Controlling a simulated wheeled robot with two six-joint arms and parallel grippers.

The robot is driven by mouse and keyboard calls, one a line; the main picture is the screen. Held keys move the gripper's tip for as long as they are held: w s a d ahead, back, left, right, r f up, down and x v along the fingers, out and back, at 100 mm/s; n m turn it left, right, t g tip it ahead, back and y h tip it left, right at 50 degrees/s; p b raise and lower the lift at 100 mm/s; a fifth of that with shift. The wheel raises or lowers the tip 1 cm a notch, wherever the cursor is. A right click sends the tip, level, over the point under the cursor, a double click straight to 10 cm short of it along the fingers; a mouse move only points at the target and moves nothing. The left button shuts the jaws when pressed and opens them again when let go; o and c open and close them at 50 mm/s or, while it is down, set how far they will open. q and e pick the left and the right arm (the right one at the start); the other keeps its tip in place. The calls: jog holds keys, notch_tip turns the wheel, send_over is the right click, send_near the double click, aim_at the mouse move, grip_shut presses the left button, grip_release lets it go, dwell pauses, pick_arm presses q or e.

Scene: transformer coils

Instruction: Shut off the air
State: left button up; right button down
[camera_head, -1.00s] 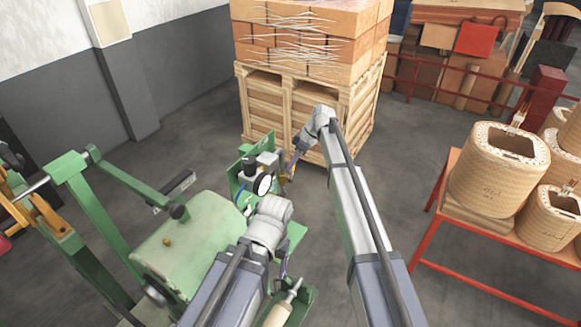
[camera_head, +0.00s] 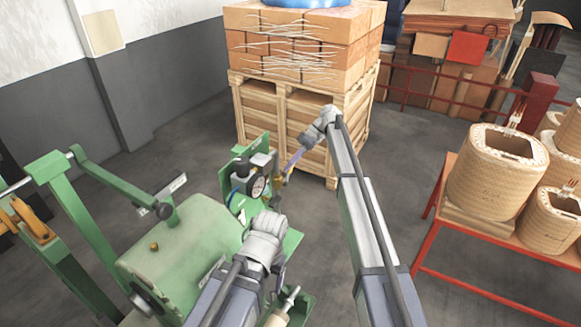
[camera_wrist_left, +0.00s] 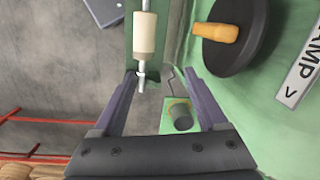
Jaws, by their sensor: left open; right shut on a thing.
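The air unit on the green machine has a round pressure gauge (camera_head: 258,187), a black-topped regulator (camera_head: 241,167) and a green bracket. A small yellow part, apparently the valve handle (camera_head: 287,173), sits at its right side. My right gripper (camera_head: 291,165) reaches it from the right and is shut on it; its fingers partly hide it. My left gripper (camera_head: 281,281) is low over the machine's front end in the head view, mostly hidden by its wrist. In the left wrist view its fingers (camera_wrist_left: 163,82) are open and apart, with nothing seen gripped between them.
A pallet of boxes (camera_head: 300,45) stands behind the air unit. A red-framed table (camera_head: 490,236) with coils is at right. Floor between is clear.

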jog(key=shift+s, duration=0.1)
jog(key=c, duration=0.7)
grip_release()
jog(key=shift+c, duration=0.2)
